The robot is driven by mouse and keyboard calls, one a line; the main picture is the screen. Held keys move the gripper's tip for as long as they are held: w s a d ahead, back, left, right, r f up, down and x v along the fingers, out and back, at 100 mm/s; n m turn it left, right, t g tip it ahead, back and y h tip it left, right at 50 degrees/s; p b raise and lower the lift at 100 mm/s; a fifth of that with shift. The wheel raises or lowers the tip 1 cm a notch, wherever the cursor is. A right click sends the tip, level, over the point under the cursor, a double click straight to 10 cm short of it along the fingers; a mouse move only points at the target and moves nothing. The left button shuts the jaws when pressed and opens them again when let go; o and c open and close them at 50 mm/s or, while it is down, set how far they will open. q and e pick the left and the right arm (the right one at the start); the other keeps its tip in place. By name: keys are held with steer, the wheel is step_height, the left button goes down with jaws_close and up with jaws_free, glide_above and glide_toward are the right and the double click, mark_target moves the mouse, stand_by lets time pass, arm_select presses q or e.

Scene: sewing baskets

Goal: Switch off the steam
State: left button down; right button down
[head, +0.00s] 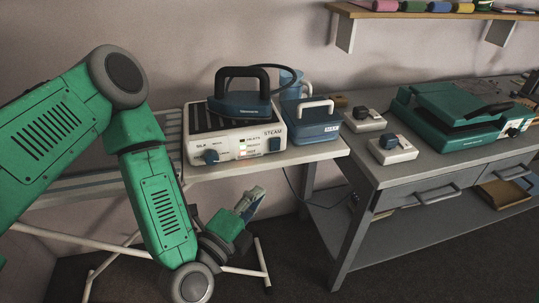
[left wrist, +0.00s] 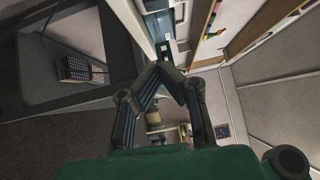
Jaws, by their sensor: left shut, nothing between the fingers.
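The white steam station (head: 236,138) stands on the left ironing surface in the head view. Its front panel has a blue knob (head: 210,156) at the left, small indicator lights in the middle, and a blue switch (head: 275,144) under the word STEAM at the right. The switch's position is too small to tell. A blue iron (head: 242,104) with a black handle rests on top. My left gripper (head: 254,199) is below and in front of the station, apart from it, pointing up and right. Its fingertips meet in the left wrist view (left wrist: 163,68), with nothing between them. My right gripper is out of view.
A blue tank (head: 312,122) with a white handle stands right of the station. Two small white boxes with dark knobs (head: 392,149) and a green press (head: 450,118) are on the grey workbench (head: 425,168). A wall shelf (head: 420,14) holds thread spools. Open space lies before the ironing surface.

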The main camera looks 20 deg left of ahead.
arm_select(q)
steer(key=shift+r, duration=0.4)
steer(key=shift+w+a, duration=0.15)
steer(key=shift+w, duration=0.05)
steer(key=p, duration=0.1)
glide_toward(279, 143)
steer(key=w+d, duration=0.3)
steer(key=d, duration=0.1)
steer(key=w+a, duration=0.1)
steer(key=w, duration=0.2)
steer(key=shift+w+a+r, duration=0.1)
steer(key=shift+a, duration=0.3)
steer(key=shift+w+a, duration=0.4)
steer(key=shift+d+r, duration=0.1)
